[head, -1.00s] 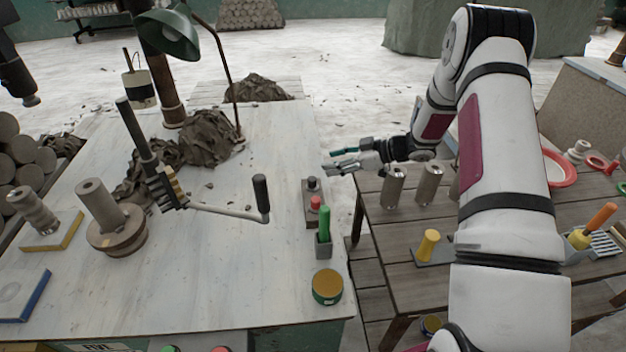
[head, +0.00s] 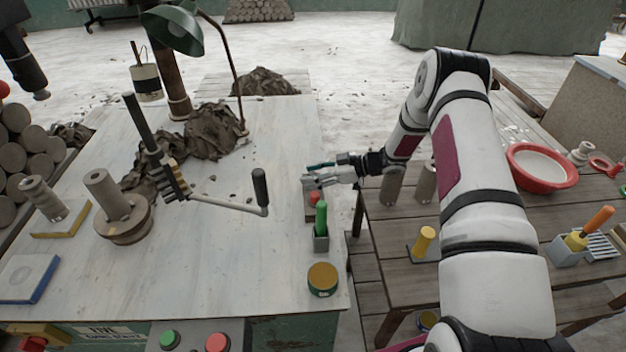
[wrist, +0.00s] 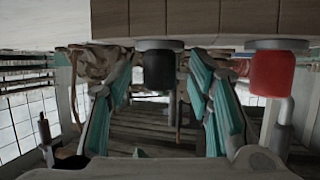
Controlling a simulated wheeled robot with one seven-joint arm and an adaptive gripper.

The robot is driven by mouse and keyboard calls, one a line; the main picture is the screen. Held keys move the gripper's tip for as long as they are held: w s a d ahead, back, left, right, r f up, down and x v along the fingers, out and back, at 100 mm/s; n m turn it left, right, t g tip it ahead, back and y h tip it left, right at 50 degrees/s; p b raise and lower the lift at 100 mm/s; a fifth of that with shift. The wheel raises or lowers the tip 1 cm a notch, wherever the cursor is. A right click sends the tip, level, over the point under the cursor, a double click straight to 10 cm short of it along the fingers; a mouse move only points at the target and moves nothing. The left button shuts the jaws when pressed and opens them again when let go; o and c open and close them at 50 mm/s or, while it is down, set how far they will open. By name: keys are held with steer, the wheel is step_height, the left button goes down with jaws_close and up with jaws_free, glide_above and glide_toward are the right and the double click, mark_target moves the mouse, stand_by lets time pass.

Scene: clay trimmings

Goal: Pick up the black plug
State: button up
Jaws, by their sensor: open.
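The black plug (wrist: 159,70) shows in the wrist view on a round grey seat of a light brown block (wrist: 205,17), which appears inverted along the top. My gripper (head: 306,176) is open, at the right edge of the pale worktable in the head view. In the wrist view its teal fingers (wrist: 162,62) stand apart, with the black plug appearing in the gap between them. Contact cannot be told. The red plug (wrist: 272,74) is to the right, outside the fingers. In the head view the red plug (head: 314,198) shows just below my gripper, which hides the black plug.
A green stick (head: 321,218) in a grey holder (head: 321,241) and a green jar (head: 323,280) stand nearer on the worktable (head: 240,270). A crank handle (head: 260,188) is left of my gripper. A wooden slat table (head: 385,270) lies right.

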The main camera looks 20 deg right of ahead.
steer(key=shift+a, duration=0.1)
jaws_close()
stand_by(0.3)
